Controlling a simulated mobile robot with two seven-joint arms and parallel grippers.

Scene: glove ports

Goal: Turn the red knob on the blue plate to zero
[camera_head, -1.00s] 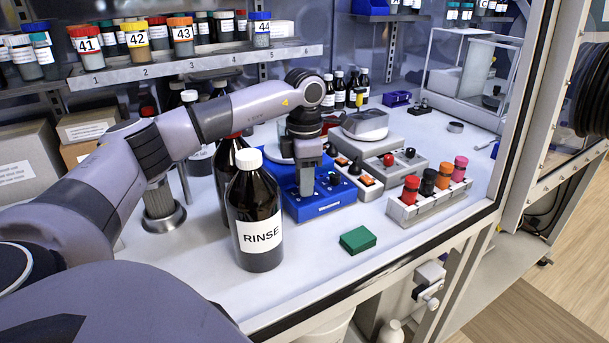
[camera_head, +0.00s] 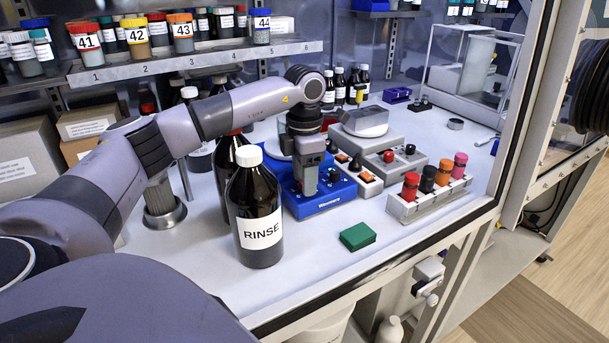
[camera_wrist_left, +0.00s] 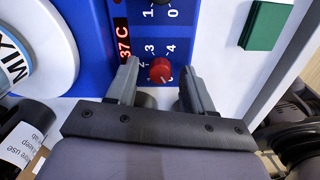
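The blue plate (camera_head: 322,208) is the front of a blue device with a white round top, marked MIX in the left wrist view. There, the red knob (camera_wrist_left: 160,70) sits on the plate (camera_wrist_left: 185,15) beside the digits 2, 3 and 4 and a red 37 C display (camera_wrist_left: 124,38). A pale mark shows at the knob's lower edge; the exact setting is hard to read. My left gripper (camera_head: 309,191) points down over the plate and hides the red knob in the head view. Its fingers (camera_wrist_left: 160,78) are open, one on each side of the knob, with gaps. My right gripper is out of view.
A RINSE bottle (camera_head: 256,205) stands close left of the plate. A dark knob (camera_wrist_left: 162,2) is also on the plate. A green block (camera_head: 358,236) lies in front. Switch boxes (camera_head: 395,162) and a vial rack (camera_head: 428,204) stand to the right.

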